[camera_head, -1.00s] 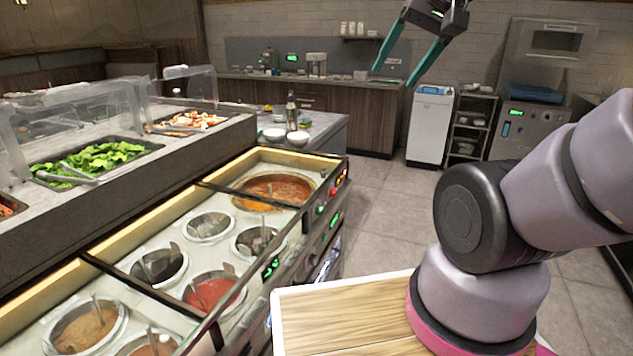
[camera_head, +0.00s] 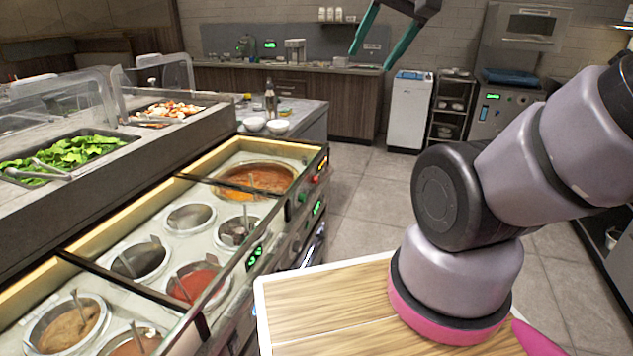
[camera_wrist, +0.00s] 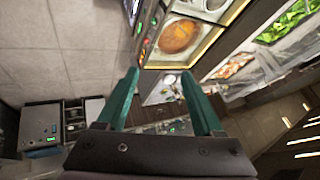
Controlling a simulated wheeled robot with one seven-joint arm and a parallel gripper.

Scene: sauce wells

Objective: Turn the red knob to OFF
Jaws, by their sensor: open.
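The red knob (camera_head: 315,180) is a small red spot on the front panel of the sauce-well counter (camera_head: 110,225), near its far right end. Its pointing direction is too small to read. In the wrist view a small red spot (camera_wrist: 146,41) shows on the panel edge, beyond the fingertips. My gripper (camera_head: 371,59) hangs high at the top of the head view, right of the counter and well apart from the knob. Its two green fingers are spread and empty; they also show in the wrist view (camera_wrist: 160,72).
A green knob (camera_head: 303,197) and green displays (camera_head: 317,207) sit beside the red one. A wooden board (camera_head: 325,305) lies in front, below my arm. Grey floor (camera_head: 365,190) is clear right of the counter. A salad bar (camera_head: 150,150) stands at left.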

